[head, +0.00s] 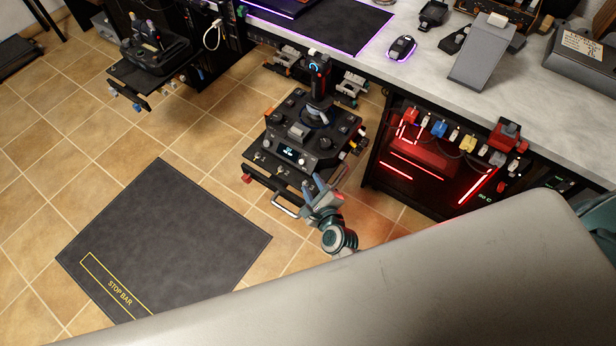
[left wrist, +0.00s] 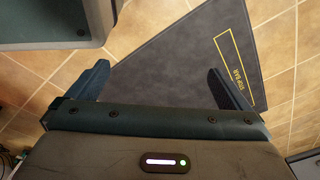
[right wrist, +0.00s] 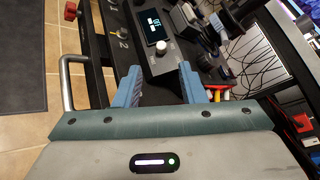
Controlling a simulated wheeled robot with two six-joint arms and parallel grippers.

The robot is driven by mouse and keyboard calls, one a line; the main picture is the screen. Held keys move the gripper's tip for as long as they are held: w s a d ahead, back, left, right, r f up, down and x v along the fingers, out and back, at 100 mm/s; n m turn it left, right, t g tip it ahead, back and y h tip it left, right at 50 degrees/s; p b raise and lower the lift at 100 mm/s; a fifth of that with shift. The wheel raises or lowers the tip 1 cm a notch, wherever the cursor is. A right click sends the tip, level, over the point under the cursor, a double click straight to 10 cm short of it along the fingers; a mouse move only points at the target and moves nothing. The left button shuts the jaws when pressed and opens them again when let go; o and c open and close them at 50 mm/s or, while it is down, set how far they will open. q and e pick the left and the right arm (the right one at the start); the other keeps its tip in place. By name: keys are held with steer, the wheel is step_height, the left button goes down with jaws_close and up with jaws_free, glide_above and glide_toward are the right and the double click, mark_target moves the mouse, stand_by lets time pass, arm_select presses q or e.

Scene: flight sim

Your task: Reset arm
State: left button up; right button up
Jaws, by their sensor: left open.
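A black joystick control panel (head: 300,130) stands beside the desk, with a lit display, knobs and small toggle switches (head: 280,169) on its front part. My right gripper (head: 330,179) is at the panel's front edge. In the right wrist view its two blue fingers (right wrist: 159,76) are apart, with the dark panel face (right wrist: 150,93) showing between them and nothing held. The panel's display (right wrist: 153,25) and a pale knob (right wrist: 163,48) lie just beyond. My left gripper (left wrist: 157,76) is open and empty above the floor in the left wrist view; the head view does not show it.
A metal handle (head: 286,208) sticks out at the panel's front. A red-lit cabinet (head: 425,165) with coloured switches stands to the right under the grey desk (head: 440,80). A dark STOP BAR mat (head: 165,240) lies on the tiled floor. A second control unit (head: 155,55) stands at upper left.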

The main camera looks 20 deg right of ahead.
arm_select(q)
steer(key=shift+w+r, duration=0.15)
steer(key=shift+r, duration=0.2)
arm_select(e)
steer(key=shift+s+r, duration=0.2)
steer(key=shift+s, duration=0.4)
